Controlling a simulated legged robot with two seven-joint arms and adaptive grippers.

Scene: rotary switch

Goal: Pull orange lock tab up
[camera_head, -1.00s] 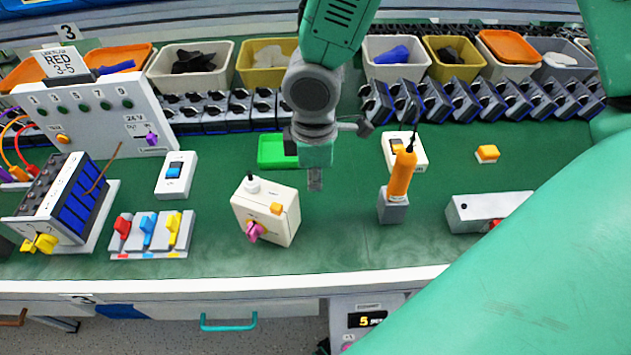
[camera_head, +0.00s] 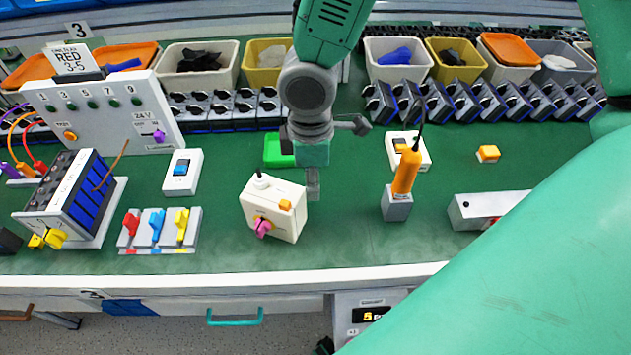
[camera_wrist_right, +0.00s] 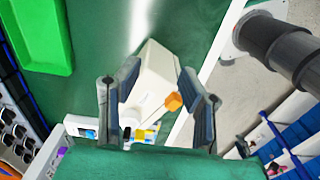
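The rotary switch is a cream box (camera_head: 275,222) on the green bench, with a pink knob (camera_head: 263,227) low on its front. The orange lock tab (camera_head: 285,204) is on the box's upper right face. My right gripper (camera_head: 312,188) points down just right of and behind the box. In the right wrist view the gripper (camera_wrist_right: 162,98) is open, its two dark fingers on either side of the box (camera_wrist_right: 155,80). The orange tab (camera_wrist_right: 173,102) shows between them, nearer the right finger. I see no contact with the tab. My left gripper is not in view.
A green tray (camera_head: 278,150) lies behind the box. An orange-handled tool (camera_head: 406,172) stands in a grey block to the right. A panel of coloured switches (camera_head: 160,229) lies to the left. The bench's white front edge (camera_head: 250,283) is close in front.

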